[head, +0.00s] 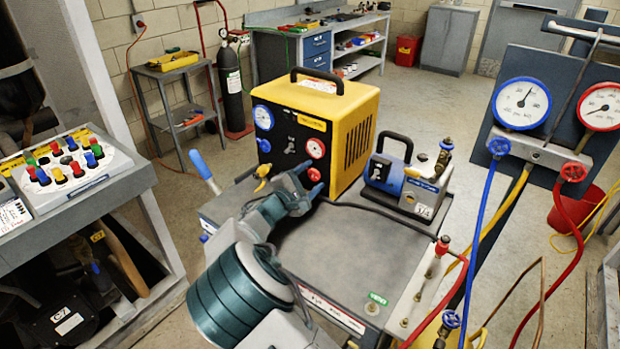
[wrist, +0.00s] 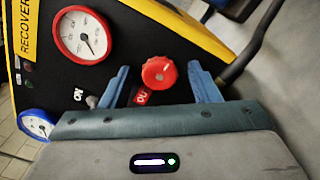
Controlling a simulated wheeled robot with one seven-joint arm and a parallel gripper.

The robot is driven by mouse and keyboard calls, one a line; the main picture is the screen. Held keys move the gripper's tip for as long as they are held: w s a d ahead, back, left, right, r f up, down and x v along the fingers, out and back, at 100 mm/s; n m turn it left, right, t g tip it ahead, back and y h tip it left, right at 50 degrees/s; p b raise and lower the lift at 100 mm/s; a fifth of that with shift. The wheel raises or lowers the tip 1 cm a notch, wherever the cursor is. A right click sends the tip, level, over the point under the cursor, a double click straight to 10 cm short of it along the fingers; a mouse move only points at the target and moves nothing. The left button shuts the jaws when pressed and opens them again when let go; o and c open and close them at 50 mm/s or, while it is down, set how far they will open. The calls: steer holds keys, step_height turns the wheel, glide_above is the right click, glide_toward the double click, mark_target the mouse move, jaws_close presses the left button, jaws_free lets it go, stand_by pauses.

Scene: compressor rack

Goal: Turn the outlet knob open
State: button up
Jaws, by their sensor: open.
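The yellow and black recovery machine (head: 358,103) stands on the grey cart. A red knob (head: 314,174) is low on the right of its black front panel, with a blue knob (head: 264,146) to the left. My gripper (head: 309,181) is open in front of the panel. In the wrist view the red knob appears between the two blue fingers of my gripper (wrist: 158,70), with gaps on both sides. I see no contact.
A red-rimmed gauge (wrist: 83,35) and a toggle switch sit beside the knob on the panel. A blue vacuum pump (head: 400,180) stands right of the machine, with a black hose near it. The cart top (head: 340,255) is mostly clear.

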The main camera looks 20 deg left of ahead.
steer(key=c, duration=1)
steer(key=shift+n, duration=0.4)
steer(key=n+p, duration=0.2)
steer(key=n, duration=0.1)
steer(key=shift+r, duration=0.1)
steer(key=n+p, duration=0.2)
steer(key=n, duration=0.2)
steer(key=shift+n, duration=0.3)
steer(key=n+p, duration=0.2)
steer(key=n, duration=0.2)
steer(key=shift+n+p, duration=1.1)
steer(key=shift+n, duration=1.1)
